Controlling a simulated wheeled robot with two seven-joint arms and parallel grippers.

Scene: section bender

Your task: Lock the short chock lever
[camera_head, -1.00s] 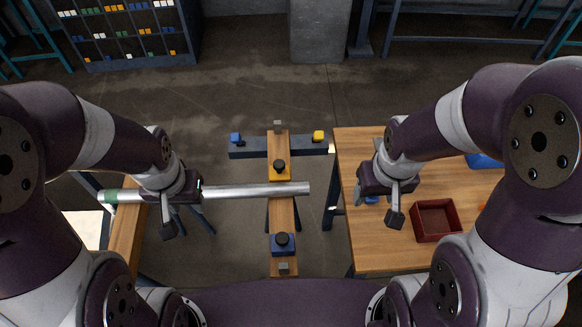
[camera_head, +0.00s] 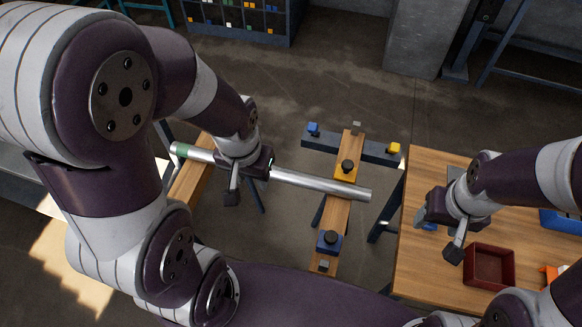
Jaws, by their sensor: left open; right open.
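A wooden beam (camera_head: 338,214) carries an orange block with a black knob (camera_head: 347,167) and a blue block with a black knob (camera_head: 330,240). A dark crossbar (camera_head: 350,146) behind them has a small blue piece (camera_head: 313,129) at its left end and a small yellow piece (camera_head: 394,149) at its right end. I cannot tell which part is the short chock lever. A silver pipe (camera_head: 310,182) lies across the beam in front of the orange block. My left gripper (camera_head: 245,182) is open at the pipe; contact is unclear. My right gripper (camera_head: 438,236) is open above the right table.
The right wooden table (camera_head: 420,270) holds a dark red tray (camera_head: 488,266), a blue item under my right gripper and a blue bin (camera_head: 560,222). The pipe's green-banded end (camera_head: 181,150) is by a wooden bench (camera_head: 187,186) at left. A shelf (camera_head: 240,20) stands behind.

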